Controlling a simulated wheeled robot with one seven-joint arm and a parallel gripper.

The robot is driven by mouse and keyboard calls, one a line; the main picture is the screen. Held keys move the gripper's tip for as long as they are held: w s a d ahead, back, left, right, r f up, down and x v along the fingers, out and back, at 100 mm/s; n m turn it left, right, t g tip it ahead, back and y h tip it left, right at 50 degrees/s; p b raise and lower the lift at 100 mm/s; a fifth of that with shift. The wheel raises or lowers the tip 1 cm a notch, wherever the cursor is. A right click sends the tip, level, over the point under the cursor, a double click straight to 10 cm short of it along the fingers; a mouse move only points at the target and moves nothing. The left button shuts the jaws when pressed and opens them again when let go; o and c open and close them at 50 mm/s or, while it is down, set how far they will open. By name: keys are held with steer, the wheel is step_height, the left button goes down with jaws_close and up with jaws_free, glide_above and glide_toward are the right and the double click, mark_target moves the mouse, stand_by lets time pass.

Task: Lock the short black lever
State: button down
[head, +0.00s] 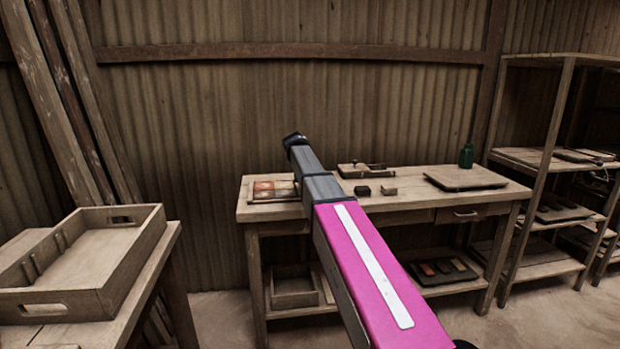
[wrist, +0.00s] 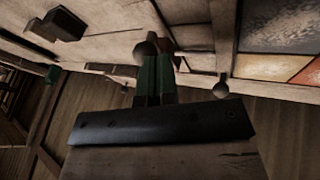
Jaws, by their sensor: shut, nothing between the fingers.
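My gripper (wrist: 152,62) shows in the wrist view as two dark green fingers, shut together with nothing between them. A rounded dark knob (wrist: 145,48) is right at the fingertips; I cannot tell whether they touch. A smaller dark knob on a thin stem (wrist: 221,88) is to the right of the fingers, apart from them. I cannot tell which knob belongs to the short black lever. The fingers and the dark bar behind them hide part of the scene. In the head view my arm hides the gripper and both knobs.
The workbench (head: 440,200) carries a tray of coloured tiles (head: 272,188), a small wooden device (head: 362,171), a black block (head: 362,190), a flat board (head: 465,178) and a green bottle (head: 466,156). A wooden tray (head: 135,250) is at left, shelving (head: 560,160) at right.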

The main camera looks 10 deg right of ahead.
steer(key=shift+s+d+n+t+y, duration=0.15)
steer(key=shift+s+d+n+t, duration=0.15)
steer(key=shift+d+n, duration=0.25)
steer(key=shift+s+d+n+t+y, duration=0.15)
steer(key=shift+s+d+n+t, duration=0.1)
steer(key=shift+d+n, duration=0.25)
steer(key=shift+s+d+n+t+y, duration=0.15)
steer(key=shift+d+n+y, duration=0.1)
steer(key=shift+d+n, duration=0.3)
steer(key=shift+s+d+n+t+y, duration=0.1)
steer(key=shift+d+n+y, duration=0.2)
steer(key=shift+n, duration=0.3)
steer(key=shift+d+n+y, duration=0.25)
steer(key=shift+d+n, duration=0.45)
steer(key=shift+n, duration=0.1)
steer(key=shift+d, duration=0.45)
steer(key=a+v, duration=0.2)
steer(key=v, duration=1.1)
steer(key=shift+s+f, duration=0.35)
steer(key=shift+f, duration=0.15)
steer(key=shift+f, duration=0.1)
